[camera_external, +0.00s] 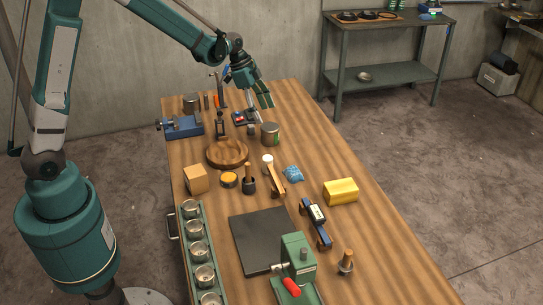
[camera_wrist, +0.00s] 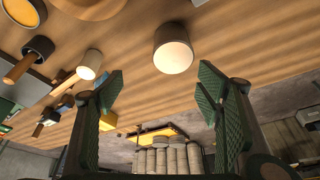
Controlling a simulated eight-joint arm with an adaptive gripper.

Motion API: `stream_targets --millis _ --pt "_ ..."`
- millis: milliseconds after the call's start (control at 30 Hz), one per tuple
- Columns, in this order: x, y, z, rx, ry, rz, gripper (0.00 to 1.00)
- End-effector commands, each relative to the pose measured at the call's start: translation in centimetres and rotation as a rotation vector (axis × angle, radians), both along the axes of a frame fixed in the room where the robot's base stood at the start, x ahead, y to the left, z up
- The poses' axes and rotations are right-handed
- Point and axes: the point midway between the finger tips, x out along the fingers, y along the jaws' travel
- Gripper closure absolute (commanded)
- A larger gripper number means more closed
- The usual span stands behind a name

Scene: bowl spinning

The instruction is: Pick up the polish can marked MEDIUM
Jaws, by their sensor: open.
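No MEDIUM marking is legible in either view. Another grey can (camera_external: 191,103) stands at the back left. A low yellow-topped tin (camera_external: 229,180) sits in front of the bowl. I cannot tell which is the polish can. My gripper (camera_external: 264,98) is open and empty above the back of the bench, apart from the green-banded can. In the wrist view, a pale-ended cylinder (camera_wrist: 173,50) shows above and between my open fingers (camera_wrist: 160,90).
The wooden bowl (camera_external: 228,152), a blue vise (camera_external: 183,127) and a small upright stand (camera_external: 221,122) crowd the back left. A mallet (camera_external: 275,175), a blue cloth (camera_external: 293,173) and a yellow block (camera_external: 341,191) lie nearer.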

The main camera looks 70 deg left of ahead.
Motion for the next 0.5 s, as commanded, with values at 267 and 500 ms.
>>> stream_targets --millis 267,500 --pt "1.2 2.4 -2.0 -0.009 -0.001 -0.041 0.35" --pt "1.4 2.7 -2.5 -0.01 -0.001 -0.05 0.35"
